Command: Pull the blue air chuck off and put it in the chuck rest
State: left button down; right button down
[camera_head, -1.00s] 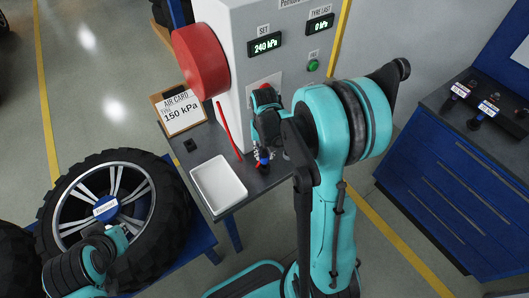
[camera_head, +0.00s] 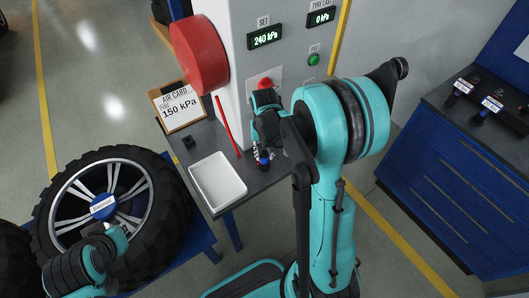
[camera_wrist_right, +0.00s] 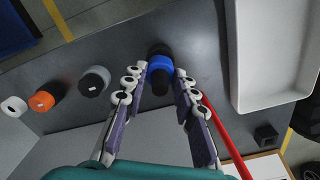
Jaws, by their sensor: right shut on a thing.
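The blue air chuck (camera_head: 264,161), a short blue and black cylinder, is near the front edge of the dark bench top (camera_head: 250,181). It also shows in the right wrist view (camera_wrist_right: 161,67). My right gripper (camera_wrist_right: 162,76) points down and is shut on it, with a finger on each side. Whether the chuck touches the bench or a holder cannot be told. The chuck rest cannot be made out for certain; a small black block (camera_head: 189,143) stands on the bench to the left.
A white tray (camera_head: 218,196) lies left of the chuck. An air card (camera_head: 180,107) stands behind. The wrist view shows an orange knob (camera_wrist_right: 42,101) and a grey one (camera_wrist_right: 95,81) at the left.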

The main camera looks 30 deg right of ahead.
jog(key=shift+f+b, duration=0.4)
jog(key=shift+f, duration=0.2)
jog(key=c, duration=1.1)
grip_release()
notch_tip(320, 180, up, 12)
jog(key=shift+r, duration=0.1)
jog(key=s+a+r+n+t, duration=0.1)
jog(key=s+a+t, duration=0.1)
jog(key=s+a, duration=0.1)
jog(key=s+a+n+t, duration=0.2)
jog(key=s+a, duration=0.2)
jog(key=s+a+r+n+t, duration=0.1)
jog(key=s+a+n+t, duration=0.1)
jog(key=s+a+t, duration=0.1)
jog(key=shift+s+a+r, duration=0.3)
jog(key=shift+s+r, duration=0.05)
jog(key=shift+s, duration=0.15)
